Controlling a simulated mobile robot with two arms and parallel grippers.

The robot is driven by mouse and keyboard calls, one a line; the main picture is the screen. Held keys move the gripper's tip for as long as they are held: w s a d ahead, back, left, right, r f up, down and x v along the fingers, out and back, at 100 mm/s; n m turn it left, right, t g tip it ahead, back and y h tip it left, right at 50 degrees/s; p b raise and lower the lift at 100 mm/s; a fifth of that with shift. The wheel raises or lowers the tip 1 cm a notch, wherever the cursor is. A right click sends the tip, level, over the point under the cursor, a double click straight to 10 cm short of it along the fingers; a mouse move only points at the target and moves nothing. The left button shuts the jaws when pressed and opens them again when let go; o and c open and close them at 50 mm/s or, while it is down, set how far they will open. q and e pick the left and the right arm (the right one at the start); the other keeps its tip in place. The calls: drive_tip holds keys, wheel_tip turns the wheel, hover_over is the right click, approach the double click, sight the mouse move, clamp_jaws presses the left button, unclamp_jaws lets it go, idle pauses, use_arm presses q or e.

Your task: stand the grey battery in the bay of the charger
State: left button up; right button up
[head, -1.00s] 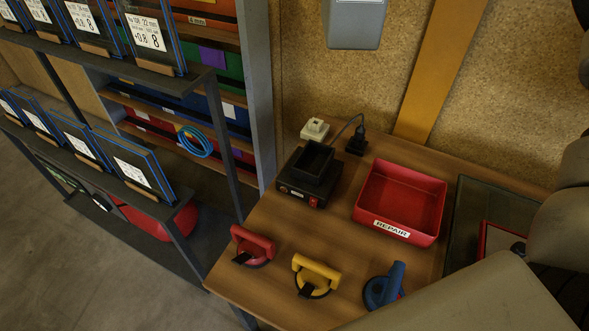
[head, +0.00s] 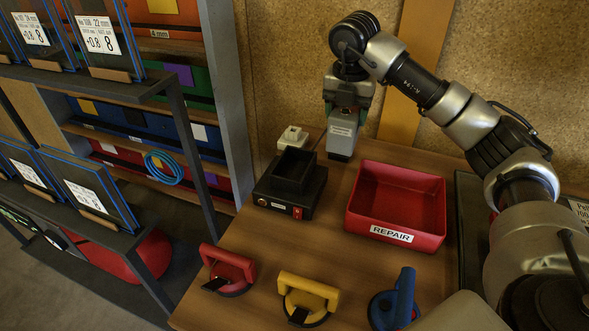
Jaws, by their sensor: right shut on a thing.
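The grey battery (head: 342,144) is upright, with a white label on its side. My right gripper (head: 347,100) is shut on its upper part, and the jaws hide some of it. The battery shows just right of and behind the charger (head: 268,201), apart from its bay in the picture; its height over the table is hard to tell. The charger is a black box with a red switch on its front. Its open, dark bay (head: 294,168) stands up on top and looks empty. My left gripper is not in view.
A red REPAIR tray (head: 394,231) stands right of the charger. Red (head: 230,266), yellow (head: 308,291) and blue (head: 395,300) handled tools lie along the front. A white block (head: 292,138) is behind the charger. A rack of glass panes (head: 92,191) stands at left.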

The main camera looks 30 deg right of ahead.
drive_tip(key=w+a+f, duration=0.2)
drive_tip(key=a+f, duration=0.1)
drive_tip(key=w+a+f+p, duration=0.1)
drive_tip(key=w+a+f, duration=0.1)
drive_tip(key=a+f, duration=0.1)
drive_tip(key=w+a+f, duration=0.2)
drive_tip(key=a+f, duration=0.1)
drive_tip(key=f, duration=0.1)
drive_tip(key=shift+a+p, duration=0.2)
drive_tip(key=shift+p, duration=0.1)
drive_tip(key=shift+f, duration=0.15)
drive_tip(key=shift+f, duration=0.2)
drive_tip(key=o, duration=1.3)
drive_tip(key=shift+s, duration=0.1)
drive_tip(key=shift+o, duration=0.2)
